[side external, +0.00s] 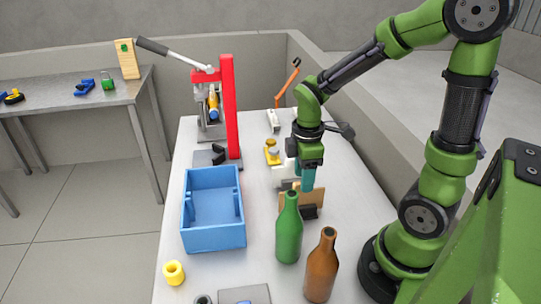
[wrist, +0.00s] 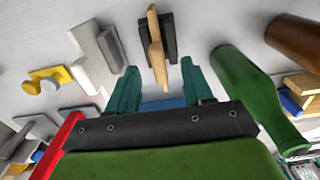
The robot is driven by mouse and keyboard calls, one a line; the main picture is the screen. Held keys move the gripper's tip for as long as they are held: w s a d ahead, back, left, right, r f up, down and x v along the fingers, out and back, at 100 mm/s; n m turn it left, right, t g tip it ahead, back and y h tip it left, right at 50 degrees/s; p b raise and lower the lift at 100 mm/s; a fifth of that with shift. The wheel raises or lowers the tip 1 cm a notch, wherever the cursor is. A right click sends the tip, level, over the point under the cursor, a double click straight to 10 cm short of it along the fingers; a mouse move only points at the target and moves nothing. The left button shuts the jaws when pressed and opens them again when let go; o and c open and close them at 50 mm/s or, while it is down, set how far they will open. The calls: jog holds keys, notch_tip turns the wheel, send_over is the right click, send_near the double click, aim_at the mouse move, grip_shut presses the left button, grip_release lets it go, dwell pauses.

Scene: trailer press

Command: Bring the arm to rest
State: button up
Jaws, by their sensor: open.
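My gripper (side external: 308,186) hangs above the right part of the white table (side external: 345,215), pointing down. In the wrist view its two teal fingers (wrist: 159,66) stand well apart and hold nothing. A wooden piece on a dark base (wrist: 155,45) shows between and beyond the fingertips. In the side view this wooden piece (side external: 318,198) is just behind and below the fingers; the exact gap is hard to tell. My green arm reaches in from the right and is bent at the elbow.
A green bottle (side external: 289,235) and a brown bottle (side external: 321,268) stand close in front of my gripper. A blue bin (side external: 213,240) is to the left. A red-framed press (side external: 229,110) with a long lever stands behind it. Yellow and white items sit behind the gripper.

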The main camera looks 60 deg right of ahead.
notch_tip(320, 180, up, 10)
jog(key=s+a+r+m+t+y, duration=0.2)
jog(key=a+m+t, duration=0.5)
jog(key=m, duration=0.6)
jog(key=shift+s+a+r, duration=0.25)
jog(key=shift+s+r, duration=0.35)
jog(key=shift+r, duration=0.5)
